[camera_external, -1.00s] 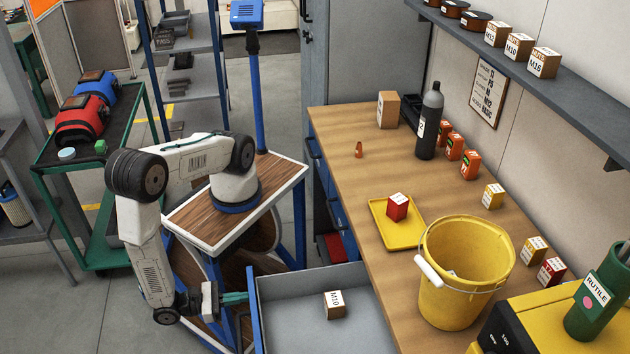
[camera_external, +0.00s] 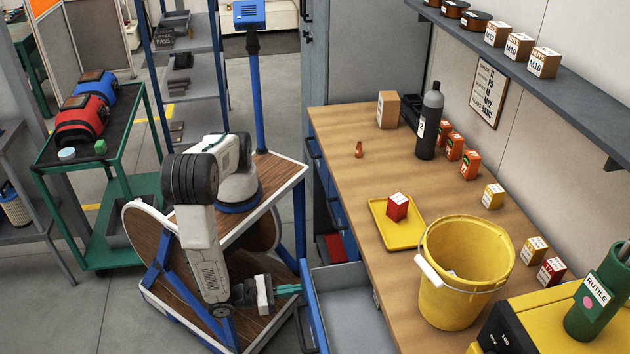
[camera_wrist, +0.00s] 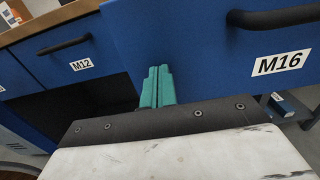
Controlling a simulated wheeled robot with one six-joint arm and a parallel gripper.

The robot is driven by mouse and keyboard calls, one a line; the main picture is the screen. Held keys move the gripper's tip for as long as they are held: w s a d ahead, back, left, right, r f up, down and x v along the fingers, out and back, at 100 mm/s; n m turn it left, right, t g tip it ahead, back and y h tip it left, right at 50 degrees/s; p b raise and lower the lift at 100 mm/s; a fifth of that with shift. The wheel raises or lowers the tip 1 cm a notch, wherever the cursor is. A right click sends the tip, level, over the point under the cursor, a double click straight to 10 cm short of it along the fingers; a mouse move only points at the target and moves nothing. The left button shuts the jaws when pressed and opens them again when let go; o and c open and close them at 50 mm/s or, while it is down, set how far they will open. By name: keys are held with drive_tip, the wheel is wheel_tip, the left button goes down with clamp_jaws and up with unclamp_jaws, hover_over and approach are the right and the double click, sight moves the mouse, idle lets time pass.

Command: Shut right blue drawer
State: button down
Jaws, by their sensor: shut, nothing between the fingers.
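The right blue drawer, labelled M16, has its blue front panel (camera_external: 314,312) standing out from the workbench. Its grey inside shows in part, so it is partly open. In the wrist view the blue front (camera_wrist: 205,60) fills the upper middle, with a black bar handle and the M16 label at right. My gripper (camera_external: 297,289) is shut and empty, with its green fingertips at the outer face of the front. In the wrist view the fingertips (camera_wrist: 158,72) overlap the panel left of the handle and appear to touch it. The drawer's inner end is hidden under the bench top.
The M12 drawer (camera_wrist: 72,56) beside it looks shut. On the wooden bench (camera_external: 345,150) stand a yellow bucket (camera_external: 440,300) near the drawer and a yellow tray (camera_external: 405,238) with a red box. A green cart (camera_external: 120,200) stands at left. Grey floor is clear in front.

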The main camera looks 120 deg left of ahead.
drive_tip(key=x, duration=1.7)
drive_tip(key=shift+w+a+f, duration=0.1)
drive_tip(key=shift+w+a, duration=0.1)
drive_tip(key=shift+a, duration=0.05)
drive_tip(key=shift+w+a, duration=0.1)
drive_tip(key=shift+w, duration=0.15)
drive_tip(key=shift+w, duration=0.1)
drive_tip(key=shift+r, duration=0.2)
drive_tip(key=v, duration=1.4)
drive_tip(key=shift+s+f, duration=0.1)
drive_tip(key=shift+s, duration=0.2)
